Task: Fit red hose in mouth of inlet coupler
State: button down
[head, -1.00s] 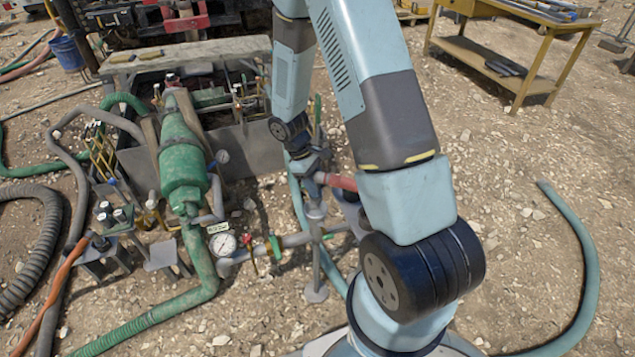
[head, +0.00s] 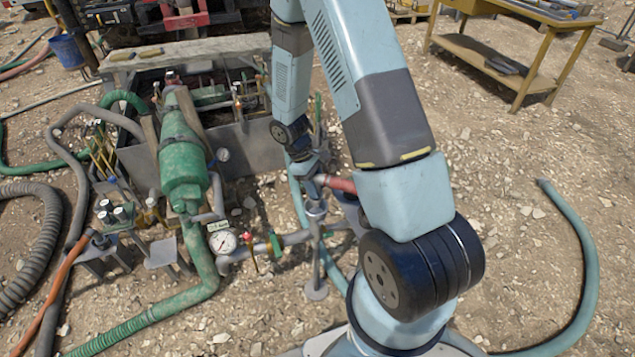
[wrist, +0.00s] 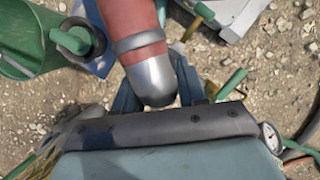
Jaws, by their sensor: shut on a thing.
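The red hose (head: 342,185) shows as a short red length beside my gripper (head: 312,177) in the head view. In the wrist view the red hose (wrist: 140,25) comes in from the top and ends in a rounded metal ferrule with a grey band. The blue fingers of my gripper (wrist: 158,88) are shut on it, one on each side. A grey upright fitting (head: 316,208), which looks like the inlet coupler, stands on a post just below my gripper. Its mouth is not clearly seen, and I cannot tell whether the hose touches it.
A grey pipe with a pressure gauge (head: 222,243) and small valves runs left from the post. A green pump body (head: 183,165) stands left of it. A teal hose (head: 585,260) curves over the gravel at right. A yellow bench (head: 520,50) stands at the back right.

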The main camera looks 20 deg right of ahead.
jog(key=shift+f, duration=0.55)
jog(key=shift+f, duration=2.25)
dwell(1.2)
jog(key=c, duration=0.6)
grip_release()
jog(key=shift+o, duration=0.2)
jog(key=v, duration=1.3)
jog(key=shift+r, duration=0.35)
jog(key=shift+a, duration=0.1)
